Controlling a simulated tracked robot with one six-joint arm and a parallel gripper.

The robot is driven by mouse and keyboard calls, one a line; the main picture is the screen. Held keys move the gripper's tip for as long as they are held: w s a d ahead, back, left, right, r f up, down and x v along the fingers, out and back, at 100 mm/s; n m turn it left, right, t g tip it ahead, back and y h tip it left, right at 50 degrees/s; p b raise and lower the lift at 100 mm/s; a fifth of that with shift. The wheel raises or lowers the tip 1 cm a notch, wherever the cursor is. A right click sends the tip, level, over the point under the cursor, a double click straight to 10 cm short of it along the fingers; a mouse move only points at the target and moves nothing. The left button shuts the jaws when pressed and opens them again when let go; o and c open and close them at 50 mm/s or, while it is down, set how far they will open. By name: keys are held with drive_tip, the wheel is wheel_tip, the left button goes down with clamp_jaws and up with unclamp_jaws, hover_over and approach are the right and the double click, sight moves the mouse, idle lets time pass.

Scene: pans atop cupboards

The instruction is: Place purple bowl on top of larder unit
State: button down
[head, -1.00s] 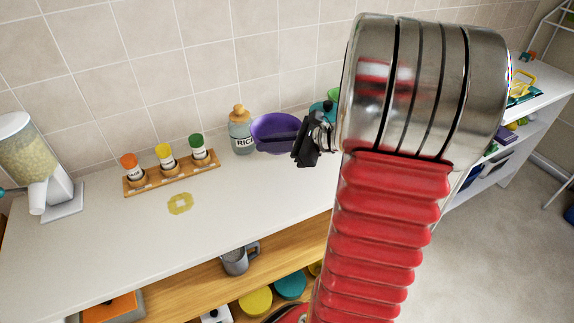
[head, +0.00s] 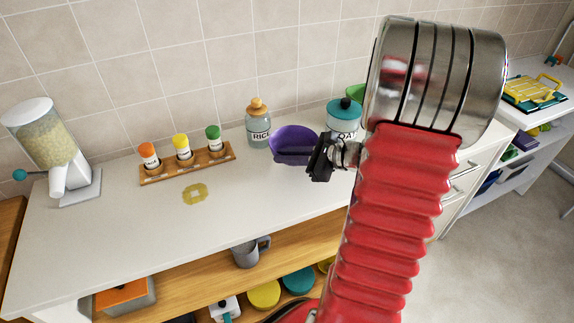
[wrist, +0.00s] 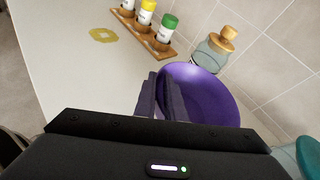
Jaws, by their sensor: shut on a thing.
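The purple bowl (head: 292,146) is at the counter's back, right of the rice jar, in the head view. It also shows in the wrist view (wrist: 208,98), upright, with its inside visible. My gripper (head: 316,158) reaches it from the right, shut on the bowl's near rim. In the wrist view the dark fingers (wrist: 167,97) are close together at the bowl's edge. I cannot tell whether the bowl touches the counter. Several units stand here; I cannot tell which is the larder unit.
The white counter (head: 120,235) holds a rice jar (head: 258,125), a spice rack (head: 187,165), a yellow trivet (head: 195,194) and a cereal dispenser (head: 50,145). A teal-lidded oats jar (head: 343,117) stands right of the bowl. The tiled wall is close behind. Floor is clear at right.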

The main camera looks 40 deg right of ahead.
drive_tip(key=shift+f, duration=1.85)
drive_tip(key=c, duration=1.8)
unclamp_jaws()
drive_tip(key=shift+s, duration=0.1)
drive_tip(key=v, duration=1.2)
